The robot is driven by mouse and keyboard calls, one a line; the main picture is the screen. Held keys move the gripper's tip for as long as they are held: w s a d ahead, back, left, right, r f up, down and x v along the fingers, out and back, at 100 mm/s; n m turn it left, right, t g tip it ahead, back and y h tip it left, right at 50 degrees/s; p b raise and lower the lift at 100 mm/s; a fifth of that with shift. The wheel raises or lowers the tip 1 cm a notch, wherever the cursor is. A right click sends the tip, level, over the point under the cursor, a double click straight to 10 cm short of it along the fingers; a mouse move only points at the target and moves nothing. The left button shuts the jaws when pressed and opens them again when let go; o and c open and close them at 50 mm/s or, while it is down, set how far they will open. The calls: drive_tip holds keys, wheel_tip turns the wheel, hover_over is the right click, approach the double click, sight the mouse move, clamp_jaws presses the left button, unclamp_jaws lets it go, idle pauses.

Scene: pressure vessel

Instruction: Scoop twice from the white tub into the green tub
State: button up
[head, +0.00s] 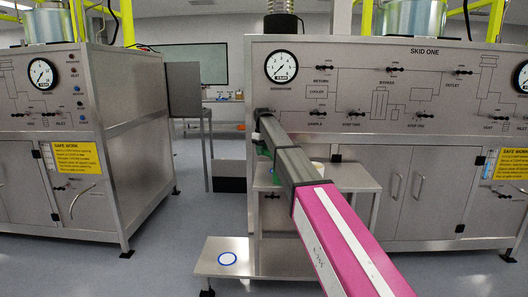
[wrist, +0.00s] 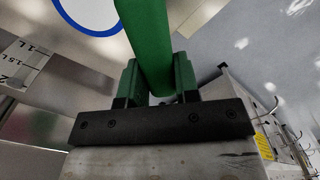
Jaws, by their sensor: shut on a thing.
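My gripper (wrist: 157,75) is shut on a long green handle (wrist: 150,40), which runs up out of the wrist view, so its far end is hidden. In the head view my arm reaches over a small steel table in front of the skid. A bit of green (head: 263,151) shows beside the arm there; I cannot tell whether it is the green tub, the held tool or my gripper. A pale rounded thing (head: 319,167) peeks out behind the arm, perhaps the white tub, mostly hidden. Neither tub can be made out clearly.
The steel table (head: 345,180) stands against the SKID ONE cabinet (head: 400,90). A litre-marked label (wrist: 22,60) shows at left in the wrist view. Another cabinet stands left, with open floor (head: 185,225) between.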

drive_tip(key=shift+s, duration=0.1)
drive_tip(key=shift+s+d+r+t+y, duration=0.25)
drive_tip(key=shift+s+r+t+y, duration=0.05)
drive_tip(key=shift+t+y, duration=0.35)
drive_tip(key=shift+d+r+t+y, duration=0.25)
drive_tip(key=shift+r+t+y, duration=0.5)
drive_tip(key=shift+r+y, duration=0.35)
drive_tip(key=shift+s+d+r+t+y, duration=0.2)
drive_tip(key=shift+r+t+y, duration=0.05)
drive_tip(key=shift+r, duration=0.15)
drive_tip(key=shift+s+d+r+t+y, duration=0.15)
drive_tip(key=shift+r+t+y, duration=0.1)
drive_tip(key=shift+r, duration=0.15)
drive_tip(key=shift+s+d+r+t+y, duration=0.2)
drive_tip(key=shift+d+r+t+y, duration=0.1)
drive_tip(key=shift+r, duration=0.1)
drive_tip(key=shift+s+d+r+t+y, duration=0.15)
drive_tip(key=shift+s+r+t+y, duration=0.1)
drive_tip(key=shift+r, duration=0.15)
drive_tip(key=shift+s+d+f+t+y, duration=0.1)
drive_tip(key=shift+s+d+t+y, duration=0.35)
drive_tip(key=shift+t+y, duration=0.15)
drive_tip(key=shift+w, duration=0.1)
drive_tip(key=shift+s+d+r+t+y, duration=0.45)
drive_tip(key=shift+d+r+y, duration=0.1)
drive_tip(key=shift+r+y, duration=0.15)
